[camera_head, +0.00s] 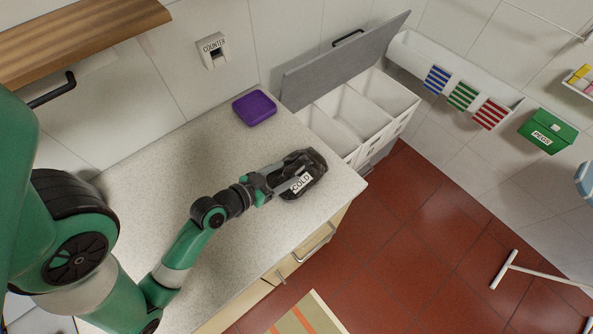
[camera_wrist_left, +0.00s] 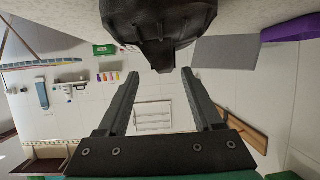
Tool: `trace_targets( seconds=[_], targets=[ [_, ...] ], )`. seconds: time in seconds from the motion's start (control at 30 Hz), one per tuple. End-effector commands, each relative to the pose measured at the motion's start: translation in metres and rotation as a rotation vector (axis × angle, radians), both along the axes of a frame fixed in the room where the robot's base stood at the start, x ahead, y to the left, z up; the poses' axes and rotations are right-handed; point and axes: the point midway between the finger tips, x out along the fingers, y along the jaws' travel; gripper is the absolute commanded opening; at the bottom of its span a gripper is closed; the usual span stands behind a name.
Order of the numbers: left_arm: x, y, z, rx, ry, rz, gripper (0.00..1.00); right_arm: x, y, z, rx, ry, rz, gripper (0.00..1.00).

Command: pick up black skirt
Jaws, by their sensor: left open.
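The black skirt (camera_head: 312,168) is a dark folded bundle with a white label reading COLD. It lies on the speckled counter near its right end. In the left wrist view the black skirt (camera_wrist_left: 155,25) fills the top middle, its lower bulge close to the fingertips. My left gripper (camera_head: 270,184) is low at the skirt's left side. The left wrist view shows my left gripper (camera_wrist_left: 162,76) with its fingers spread and nothing clearly clamped between them. I cannot tell whether the tips touch the cloth. My right gripper does not show.
A purple folded cloth (camera_head: 255,107) lies at the counter's back. The counter (camera_head: 150,160) is otherwise mostly bare. A white bin with compartments (camera_head: 345,112) and a raised grey lid (camera_head: 340,62) stands beyond its right end. A green PEGS box (camera_head: 547,131) is on the wall.

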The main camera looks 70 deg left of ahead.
Motion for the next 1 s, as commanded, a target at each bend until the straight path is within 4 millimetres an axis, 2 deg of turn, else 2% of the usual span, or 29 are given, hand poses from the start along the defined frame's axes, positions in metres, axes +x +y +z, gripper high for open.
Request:
trace_targets(
  seconds=[0.27, 0.53, 0.77, 0.87, 1.0],
  targets=[
    [0.013, 0.007, -0.006, 0.001, -0.002, 0.0, 0.68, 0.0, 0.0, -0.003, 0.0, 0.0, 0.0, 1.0],
    [0.047, 0.027, -0.021, 0.001, -0.001, 0.0, 0.68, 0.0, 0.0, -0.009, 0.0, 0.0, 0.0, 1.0],
    [0.049, 0.028, -0.022, 0.0, 0.0, 0.0, 0.68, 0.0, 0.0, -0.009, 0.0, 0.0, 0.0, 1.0],
    [0.049, 0.028, -0.021, 0.0, 0.0, 0.001, 0.53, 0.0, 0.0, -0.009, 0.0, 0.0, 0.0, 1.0],
    [0.049, 0.028, -0.021, 0.0, 0.0, 0.001, 0.28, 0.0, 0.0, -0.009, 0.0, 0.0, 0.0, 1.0]
  ],
)
